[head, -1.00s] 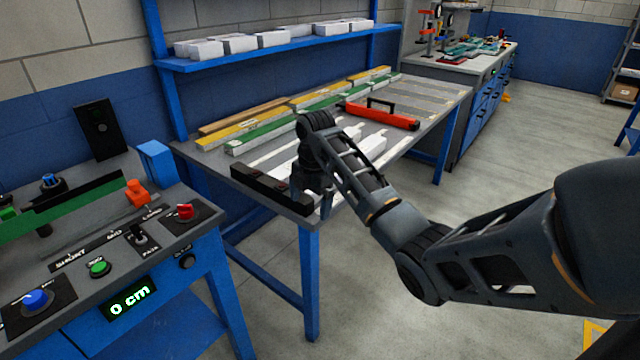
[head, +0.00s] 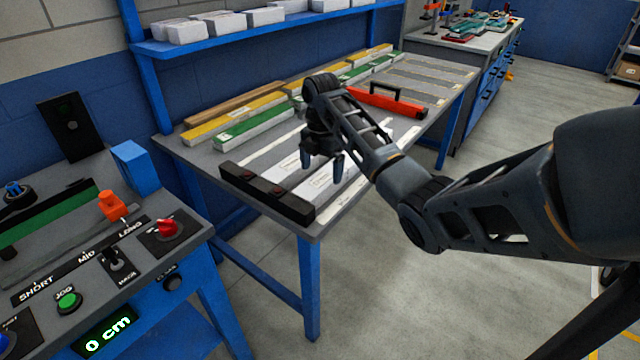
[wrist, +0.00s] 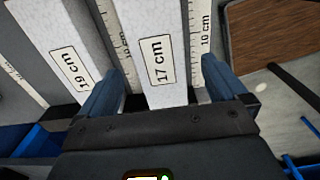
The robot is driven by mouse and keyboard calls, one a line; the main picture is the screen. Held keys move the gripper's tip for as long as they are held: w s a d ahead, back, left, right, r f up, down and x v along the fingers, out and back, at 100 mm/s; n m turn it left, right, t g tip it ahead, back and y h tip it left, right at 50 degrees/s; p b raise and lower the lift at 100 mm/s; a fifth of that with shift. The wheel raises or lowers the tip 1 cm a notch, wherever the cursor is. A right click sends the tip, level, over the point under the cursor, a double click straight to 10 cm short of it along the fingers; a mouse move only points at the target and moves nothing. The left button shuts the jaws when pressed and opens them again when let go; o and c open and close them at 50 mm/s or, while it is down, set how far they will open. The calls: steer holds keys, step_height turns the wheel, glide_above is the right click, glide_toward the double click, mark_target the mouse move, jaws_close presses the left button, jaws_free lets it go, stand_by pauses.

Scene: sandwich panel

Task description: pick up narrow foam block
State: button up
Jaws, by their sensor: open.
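Two white foam blocks lie side by side on the grey table. In the wrist view one is labelled 19 cm (wrist: 60,45) and the narrower-looking one 17 cm (wrist: 150,25). In the head view they show as a left block (head: 285,168) and a right block (head: 316,183), partly behind my gripper (head: 322,167). My gripper is open above the blocks. In the wrist view its fingers (wrist: 163,72) stand on either side of the 17 cm block, apparently with a gap. I cannot tell how far the fingertips are above the table.
A black stop bar (head: 265,192) crosses the blocks' near ends. Ruler strips (wrist: 202,35) marked 10 cm lie beside the 17 cm block. A red level (head: 385,102) lies further back. Yellow and green boards (head: 250,127) line the wall side. A control panel (head: 90,265) stands at left.

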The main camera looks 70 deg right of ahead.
mark_target(321, 180)
step_height(321, 180, down, 6)
steer(key=shift+r+p, duration=0.15)
steer(key=shift+p, duration=0.2)
steer(key=shift+c, duration=0.3)
steer(key=c, duration=1)
